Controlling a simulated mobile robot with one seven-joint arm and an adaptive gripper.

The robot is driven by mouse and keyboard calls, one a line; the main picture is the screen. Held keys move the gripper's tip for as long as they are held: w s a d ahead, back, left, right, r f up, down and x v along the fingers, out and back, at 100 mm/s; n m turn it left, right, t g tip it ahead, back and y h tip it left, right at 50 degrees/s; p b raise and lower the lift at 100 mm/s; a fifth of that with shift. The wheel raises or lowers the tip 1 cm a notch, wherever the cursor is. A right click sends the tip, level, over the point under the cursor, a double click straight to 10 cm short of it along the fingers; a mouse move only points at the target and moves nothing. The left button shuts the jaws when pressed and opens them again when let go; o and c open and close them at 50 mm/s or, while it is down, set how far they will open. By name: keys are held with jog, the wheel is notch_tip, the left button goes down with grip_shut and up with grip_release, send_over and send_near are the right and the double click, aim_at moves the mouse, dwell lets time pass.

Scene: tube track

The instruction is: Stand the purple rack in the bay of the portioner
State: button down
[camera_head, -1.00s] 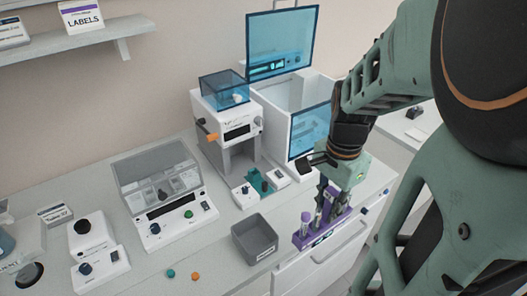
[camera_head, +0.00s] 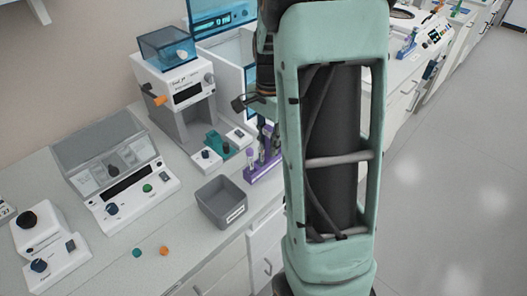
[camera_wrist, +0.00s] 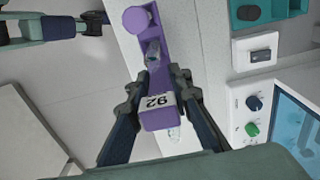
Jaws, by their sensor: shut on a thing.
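The purple rack (camera_head: 262,173) is at the front right of the bench, behind and right of a grey bin, with purple-capped tubes in it. In the wrist view the rack (camera_wrist: 159,118) carries a white label reading 92, upside down. My gripper (camera_wrist: 160,82) is shut on the rack, one finger on each side of it. In the head view my arm hides part of the rack and most of the gripper; I cannot tell whether the rack touches the bench. The white machine with a blue clear hopper (camera_head: 188,92), apparently the portioner, stands behind to the left, with an open bay below its head.
The grey bin (camera_head: 222,203) stands close to the rack. A clear-lidded instrument (camera_head: 118,170) is at left. A green cap (camera_head: 137,253) and an orange cap (camera_head: 164,251) lie near the front edge.

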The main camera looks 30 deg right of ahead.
aim_at(267, 155)
jog(key=f+b, duration=0.1)
jog(key=w+f+b, duration=0.1)
jog(key=f, duration=0.1)
jog(key=shift+f+b, duration=0.25)
jog(key=shift+b, duration=0.05)
jog(key=shift+f, duration=0.25)
jog(key=shift+f+b, duration=0.25)
jog(key=shift+b, duration=0.05)
jog(key=c, duration=1.8)
grip_release()
jog(key=shift+r, duration=0.1)
jog(key=shift+o, duration=0.2)
notch_tip(267, 155, up, 12)
jog(key=shift+r, duration=0.15)
jog(key=shift+d, duration=0.1)
